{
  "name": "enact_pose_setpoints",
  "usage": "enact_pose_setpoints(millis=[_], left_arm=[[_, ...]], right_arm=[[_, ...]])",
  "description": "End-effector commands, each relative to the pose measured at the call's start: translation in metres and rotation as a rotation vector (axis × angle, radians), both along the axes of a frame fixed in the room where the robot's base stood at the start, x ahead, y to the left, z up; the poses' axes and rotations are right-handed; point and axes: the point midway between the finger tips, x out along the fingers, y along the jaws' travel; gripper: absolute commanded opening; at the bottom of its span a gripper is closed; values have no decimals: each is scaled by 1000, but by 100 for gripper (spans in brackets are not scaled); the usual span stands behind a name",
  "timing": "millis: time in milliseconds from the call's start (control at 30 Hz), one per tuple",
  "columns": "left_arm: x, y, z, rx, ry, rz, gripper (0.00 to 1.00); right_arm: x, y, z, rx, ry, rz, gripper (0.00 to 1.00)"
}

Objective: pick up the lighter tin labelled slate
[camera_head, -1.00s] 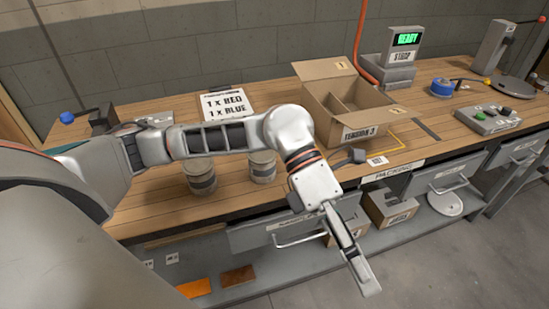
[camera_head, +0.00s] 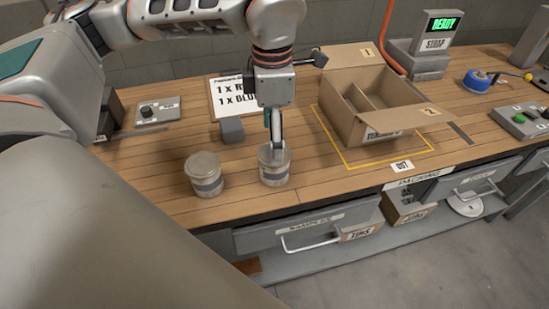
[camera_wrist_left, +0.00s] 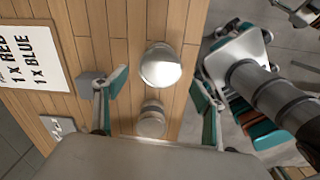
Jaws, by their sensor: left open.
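Two similar squat tins with beige-grey lids and blue-grey label bands stand upright on the wooden bench. The left tin (camera_head: 204,175) and the right tin (camera_head: 273,171) are a short gap apart; I cannot read their labels or tell which is lighter. My left gripper (camera_head: 278,147) points down over the right tin, with a finger overlapping its lid; I cannot tell whether it touches. In the left wrist view, the open gripper's fingers (camera_wrist_left: 160,82) are spread on either side of the right tin (camera_wrist_left: 160,66), with the left tin (camera_wrist_left: 151,121) below it.
A grey block (camera_head: 232,130) sits behind the tins, near a clipboard (camera_head: 228,88). An open divided carton (camera_head: 350,125) stands to the right inside a yellow outline. A small control box (camera_head: 157,111) is at the left. The bench's front edge is close before the tins.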

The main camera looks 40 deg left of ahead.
Motion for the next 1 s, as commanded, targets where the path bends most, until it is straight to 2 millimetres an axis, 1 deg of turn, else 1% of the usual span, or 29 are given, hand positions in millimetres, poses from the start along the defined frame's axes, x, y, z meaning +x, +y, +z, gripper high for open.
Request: enact_pose_setpoints(millis=[33, 167, 267, 500, 633, 833, 867, 900, 967, 1000], left_arm=[[-1, 0, -7, 0, 6, 1, 70], [-1, 0, -21, 0, 5, 0, 70], [0, 0, -31, 0, 6, 0, 70], [2, 0, -64, -1, 6, 0, 70], [3, 0, -71, -1, 3, -1, 70], [3, 0, -71, -2, 2, -1, 70], [3, 0, -71, -2, 2, -1, 67], [3, 0, -71, -2, 2, -1, 57], [3, 0, -71, -2, 2, -1, 41], [3, 0, -71, -2, 2, -1, 31]], right_arm=[[-2, 0, -2, -1, 4, 0, 40], [-7, -1, -6, -2, 12, 1, 40], [-7, -1, -7, -3, 14, 1, 40], [-7, -1, -8, -4, 15, 1, 40], [-6, -2, -8, -4, 14, 2, 40], [-5, -2, -8, -5, 12, 2, 40], [-5, -2, -7, -5, 12, 2, 40], [-5, -2, -7, -5, 12, 2, 40], [-5, -2, -7, -5, 11, 2, 40], [-5, -2, -7, -6, 11, 1, 40]])
